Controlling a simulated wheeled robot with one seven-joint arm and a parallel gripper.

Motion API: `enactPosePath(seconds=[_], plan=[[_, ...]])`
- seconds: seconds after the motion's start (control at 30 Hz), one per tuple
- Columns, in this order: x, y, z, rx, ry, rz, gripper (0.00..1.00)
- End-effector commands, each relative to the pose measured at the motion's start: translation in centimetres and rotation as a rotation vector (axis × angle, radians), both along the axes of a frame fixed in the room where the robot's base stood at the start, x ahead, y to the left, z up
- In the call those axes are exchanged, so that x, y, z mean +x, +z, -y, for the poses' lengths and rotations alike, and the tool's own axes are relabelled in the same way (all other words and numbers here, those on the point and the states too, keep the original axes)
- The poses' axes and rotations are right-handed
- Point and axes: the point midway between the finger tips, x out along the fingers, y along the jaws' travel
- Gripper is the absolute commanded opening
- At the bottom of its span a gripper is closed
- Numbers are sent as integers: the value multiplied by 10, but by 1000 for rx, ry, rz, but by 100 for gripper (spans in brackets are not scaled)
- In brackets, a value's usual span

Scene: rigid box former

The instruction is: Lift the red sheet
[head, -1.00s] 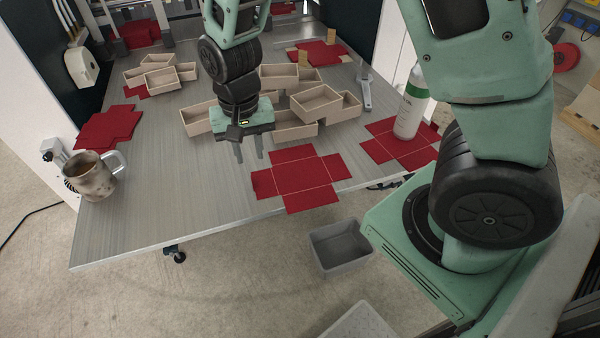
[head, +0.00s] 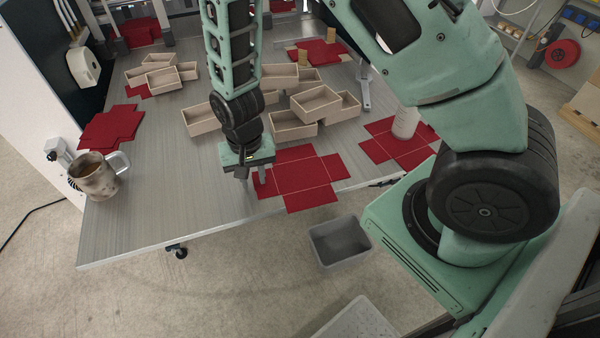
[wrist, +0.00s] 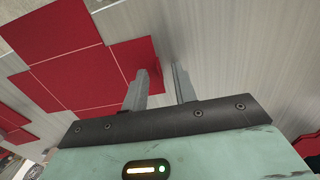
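A flat red cross-shaped sheet with pale crease lines (head: 302,178) lies at the front edge of the table. It also fills the upper left of the wrist view (wrist: 75,60). My gripper (head: 253,180) points down at the sheet's left flap. In the wrist view my gripper (wrist: 160,72) is open, with a gap between its two fingers. One finger overlaps the sheet's edge in that view and the other is against bare table. I cannot tell whether the fingers touch the sheet. Nothing is held between them.
More red sheets lie at the right (head: 385,150) and left (head: 112,127). Beige open boxes (head: 318,103) are stacked behind my gripper. A white bottle (head: 405,123) stands on the right sheet. A mug (head: 95,178) is at the left. The front left table (head: 165,205) is clear.

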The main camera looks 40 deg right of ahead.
Motion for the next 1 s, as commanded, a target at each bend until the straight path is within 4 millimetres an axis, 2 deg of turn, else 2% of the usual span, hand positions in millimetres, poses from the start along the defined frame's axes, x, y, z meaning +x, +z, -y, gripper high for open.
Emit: enactPosePath(seconds=[0.07,0.2,0.67,0.83,1.0], plan=[[0,0,0,0,0,0,28],[0,0,0,0,0,0,0],[0,4,0,0,1,0,0],[1,19,-1,1,2,3,0],[1,47,-1,2,2,6,0]])
